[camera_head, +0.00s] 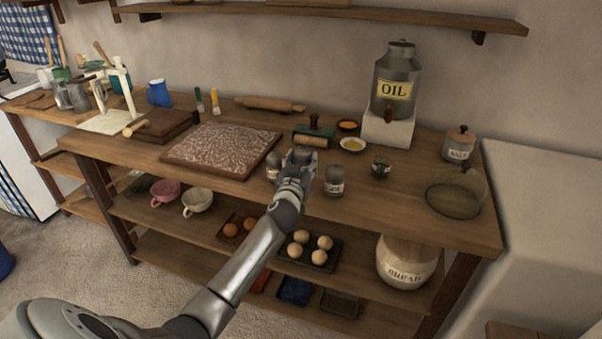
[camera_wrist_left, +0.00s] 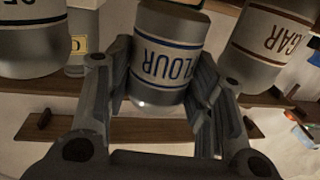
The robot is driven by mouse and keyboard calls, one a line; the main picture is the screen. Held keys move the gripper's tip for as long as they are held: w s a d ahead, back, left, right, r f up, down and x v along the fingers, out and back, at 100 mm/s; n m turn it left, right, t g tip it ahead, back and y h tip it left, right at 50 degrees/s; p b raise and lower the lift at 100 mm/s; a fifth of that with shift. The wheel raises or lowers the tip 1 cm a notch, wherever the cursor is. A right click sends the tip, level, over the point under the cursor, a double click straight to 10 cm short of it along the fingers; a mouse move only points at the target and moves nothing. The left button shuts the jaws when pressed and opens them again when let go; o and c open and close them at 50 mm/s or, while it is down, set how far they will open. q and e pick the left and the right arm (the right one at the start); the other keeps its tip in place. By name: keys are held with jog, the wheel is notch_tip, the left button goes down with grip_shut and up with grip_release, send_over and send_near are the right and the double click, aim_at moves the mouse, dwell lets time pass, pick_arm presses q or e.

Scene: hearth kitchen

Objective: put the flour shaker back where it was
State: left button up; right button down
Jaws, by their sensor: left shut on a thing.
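The flour shaker (camera_wrist_left: 165,55) is a grey metal cylinder with a pale band lettered FLOUR. My left gripper (camera_head: 300,168) is shut on it, with one finger on each side in the left wrist view. In the head view the gripper is at the front of the worktable, between two similar shakers, and hides most of the flour shaker. The left one (camera_head: 273,167) is close beside the gripper; the right one (camera_head: 335,181) stands slightly apart. In the wrist view the shaker lettered like SUGAR (camera_wrist_left: 268,42) is to the right. I cannot tell whether the flour shaker touches the tabletop.
Behind are a rolling-pin-like tool (camera_head: 312,138), a yellow bowl (camera_head: 352,145) and the oil can (camera_head: 395,85) on its block. A patterned board (camera_head: 222,148) lies left. Some tabletop between jar and dome is free.

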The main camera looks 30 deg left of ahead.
pick_arm(q)
notch_tip(320, 180, down, 3)
jog(key=shift+a+r, duration=0.1)
jog(key=shift+r, duration=0.1)
jog(key=shift+f, duration=0.3)
pick_arm(e)
jog(key=shift+w+a+f, duration=0.1)
jog(key=shift+a+f, duration=0.1)
jog(key=shift+a, duration=0.25)
pick_arm(q)
jog(key=shift+f+b, duration=0.1)
jog(key=shift+b, duration=0.2)
jog(key=o, duration=1.1)
pick_arm(e)
jog(key=shift+d+f, duration=0.15)
jog(key=shift+d, duration=0.1)
jog(key=shift+d, duration=0.1)
